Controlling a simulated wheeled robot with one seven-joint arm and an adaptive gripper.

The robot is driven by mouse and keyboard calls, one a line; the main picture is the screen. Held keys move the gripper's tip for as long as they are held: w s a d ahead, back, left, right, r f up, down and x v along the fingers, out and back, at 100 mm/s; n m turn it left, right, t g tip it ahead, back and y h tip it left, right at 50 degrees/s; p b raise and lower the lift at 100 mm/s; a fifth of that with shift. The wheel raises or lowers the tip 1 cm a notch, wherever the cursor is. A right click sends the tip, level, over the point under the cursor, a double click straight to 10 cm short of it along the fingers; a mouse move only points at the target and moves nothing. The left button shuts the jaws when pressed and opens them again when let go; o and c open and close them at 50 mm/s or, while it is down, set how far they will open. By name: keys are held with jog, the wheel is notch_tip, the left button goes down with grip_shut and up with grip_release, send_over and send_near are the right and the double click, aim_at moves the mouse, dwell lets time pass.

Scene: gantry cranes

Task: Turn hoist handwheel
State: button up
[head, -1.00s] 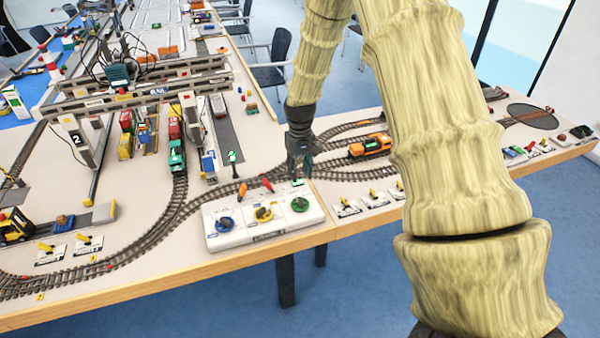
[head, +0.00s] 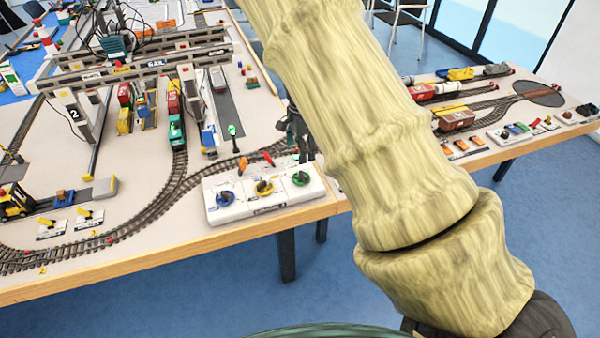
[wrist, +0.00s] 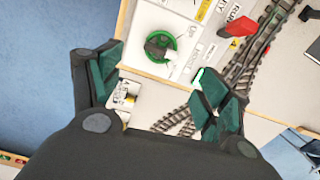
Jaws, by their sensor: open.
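The hoist handwheel is a small green wheel (head: 301,179) with a dark knob, at the right end of a white control box (head: 225,212). In the wrist view, the green wheel (wrist: 161,45) lies on the white panel beside a label that appears to read HOIST. My gripper (wrist: 160,88) is open and empty. Its two dark green-padded fingers stand apart, with the wheel beyond their tips near the upper middle. In the head view, my gripper (head: 298,138) is mostly hidden by my arm, just behind and above the box. No contact with the wheel shows.
Blue (head: 225,197) and yellow (head: 264,188) wheels share the box. An orange lever (head: 243,165) and a red lever (head: 267,157) stand behind them. Railway track (head: 150,215) curves round the box. The gantry crane (head: 145,70) stands at back left. Blue floor lies past the table edge.

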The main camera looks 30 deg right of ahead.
aim_at(300, 172)
jog(key=shift+m, duration=0.3)
notch_tip(300, 172, down, 11)
jog(key=p, duration=0.3)
jog(key=shift+w+r, duration=0.1)
jog(key=c, duration=1)
